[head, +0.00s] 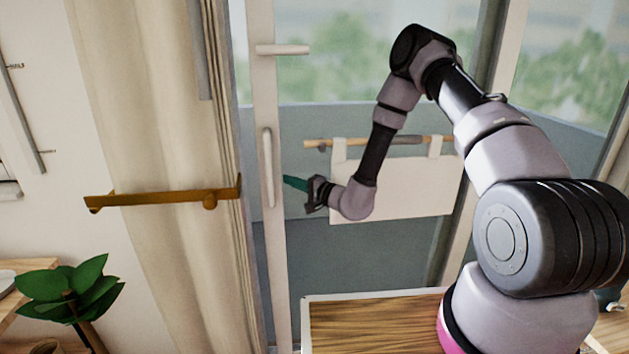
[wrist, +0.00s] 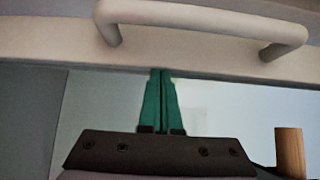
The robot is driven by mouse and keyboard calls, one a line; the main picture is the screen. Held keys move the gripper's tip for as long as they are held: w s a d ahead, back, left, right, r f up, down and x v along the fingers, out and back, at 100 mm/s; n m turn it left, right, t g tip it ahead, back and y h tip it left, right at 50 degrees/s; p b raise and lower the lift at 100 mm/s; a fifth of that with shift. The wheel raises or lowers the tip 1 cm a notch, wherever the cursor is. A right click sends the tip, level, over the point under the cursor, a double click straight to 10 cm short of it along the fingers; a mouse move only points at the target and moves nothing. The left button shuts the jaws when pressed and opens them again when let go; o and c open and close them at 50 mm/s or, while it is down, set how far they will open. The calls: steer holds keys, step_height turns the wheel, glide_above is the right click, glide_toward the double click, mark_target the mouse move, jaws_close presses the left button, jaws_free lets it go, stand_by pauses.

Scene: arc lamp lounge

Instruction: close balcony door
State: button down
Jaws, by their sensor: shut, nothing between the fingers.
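The balcony door has a pale upright frame (head: 264,110) and large panes. A vertical pull handle (head: 267,165) is fixed on this frame, with a lever handle (head: 282,50) higher up. My gripper (head: 288,181) is just right of the pull handle in the head view, its green fingers pointing left at it. In the wrist view the pull handle (wrist: 205,17) crosses the top, and my shut, empty fingers (wrist: 160,85) point at the pale frame (wrist: 60,42) below it. Whether the tips touch the frame, and how far the door stands open, I cannot tell.
A beige curtain (head: 150,110) with a brass holdback (head: 165,197) hangs left of the door. A white cloth (head: 400,185) hangs from a wooden rod (head: 318,143) behind my forearm. A wooden-topped surface (head: 370,325) is below. A leafy plant (head: 70,290) stands at lower left.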

steer(key=a, duration=0.5)
steer(key=shift+s+a, duration=0.2)
steer(key=shift+s+a+r, duration=0.1)
